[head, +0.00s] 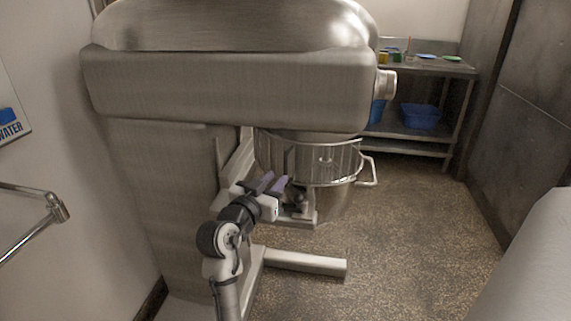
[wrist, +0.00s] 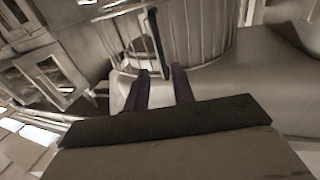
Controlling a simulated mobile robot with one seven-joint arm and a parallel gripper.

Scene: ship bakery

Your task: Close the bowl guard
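The bowl guard (head: 340,163) is a curved wire cage of thin upright bars under the head of a large steel mixer (head: 230,90). A looped handle (head: 369,172) sticks out at its right side. In the wrist view the guard's bars (wrist: 200,35) fill the upper middle, with a dark upright strip (wrist: 156,42) in front of them. My gripper (head: 277,181) is in front of the guard's left part, and its purple fingers point toward it. In the wrist view the gripper (wrist: 161,72) has its fingers apart with nothing visible between them. Whether a fingertip touches the guard is unclear.
The mixer bowl is partly visible below the guard. A mixer foot (head: 305,263) extends along the floor. A metal rail (head: 45,212) is on the left wall. A steel table (head: 440,69) with a blue tub (head: 421,116) stands at the back right. The floor (head: 400,240) right of the mixer is clear.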

